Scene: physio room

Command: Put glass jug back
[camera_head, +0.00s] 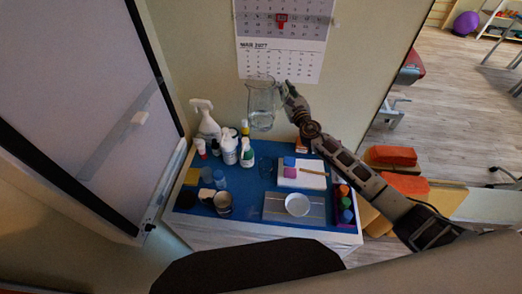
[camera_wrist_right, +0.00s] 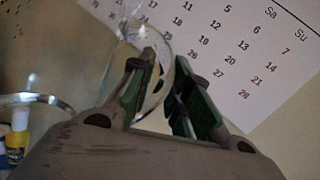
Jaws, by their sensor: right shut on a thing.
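The clear glass jug (camera_head: 261,104) hangs in the air above the blue-topped cabinet, in front of the wall calendar's lower edge. It looks upright, with some clear liquid low in it. My right gripper (camera_head: 287,92) is at the jug's right side, shut on its handle. In the right wrist view, the two fingers of the right gripper (camera_wrist_right: 156,95) are on either side of the curved glass handle (camera_wrist_right: 166,58). Part of the jug's rim (camera_wrist_right: 35,100) shows at the left of that view. My left gripper is not in view.
The cabinet's blue top (camera_head: 240,190) holds a spray bottle (camera_head: 206,121), several bottles, a mug (camera_head: 223,204), a white bowl (camera_head: 297,205) on a grey mat, a white box (camera_head: 303,174) and a rack of coloured balls (camera_head: 344,204). A whiteboard (camera_head: 80,90) stands at left.

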